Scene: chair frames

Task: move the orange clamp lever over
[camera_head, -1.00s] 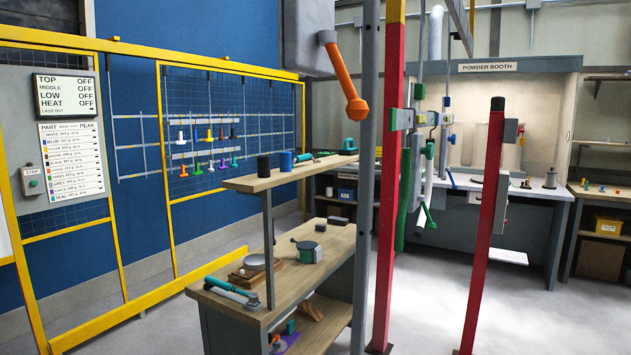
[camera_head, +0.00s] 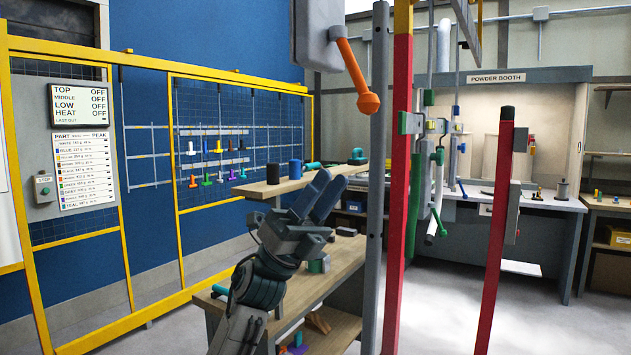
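The orange clamp lever (camera_head: 355,70) hangs from the lower right of a grey box (camera_head: 319,30) at the top middle. It slants down to the right and ends in a round orange knob. My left gripper (camera_head: 333,177) is raised below the lever, in front of the workbench, with its fingers pointing up and slightly right. The two fingers are apart, with nothing seen between them. In the picture a clear gap separates the fingertips from the knob; I cannot tell the depth between them. My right gripper is not in view.
A grey post (camera_head: 376,200) stands just right of the lever, with a red post (camera_head: 398,190) beside it and another red post (camera_head: 496,230) further right. The wooden shelf (camera_head: 262,187) and bench lie behind my arm. Yellow-framed mesh panels (camera_head: 150,190) stand left.

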